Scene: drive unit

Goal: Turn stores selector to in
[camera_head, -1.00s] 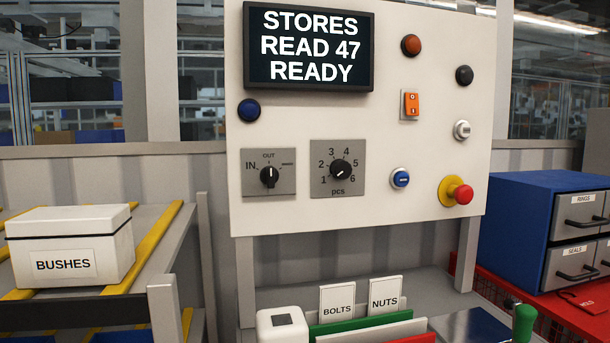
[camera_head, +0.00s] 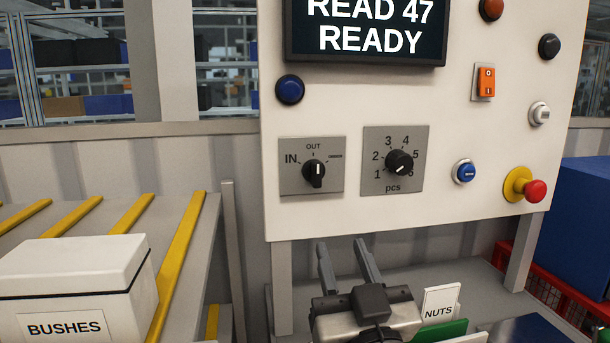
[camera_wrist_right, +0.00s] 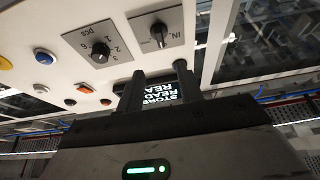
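The stores selector (camera_head: 314,172) is a black knob on a grey plate on the white panel. Its plate reads IN at left, OUT at top, with a third, unreadable label at right. My right gripper (camera_head: 343,246) is open and empty below the panel's lower edge, apart from the knob. Its fingers also show in the right wrist view (camera_wrist_right: 160,70). My left gripper is not in view.
Beside the selector is a numbered pcs dial (camera_head: 400,162). A blue button (camera_head: 464,171), red mushroom button (camera_head: 535,190) and orange rocker switch (camera_head: 486,81) sit to the right. The display (camera_head: 365,35) is above. A white BUSHES box (camera_head: 75,270) stands at left.

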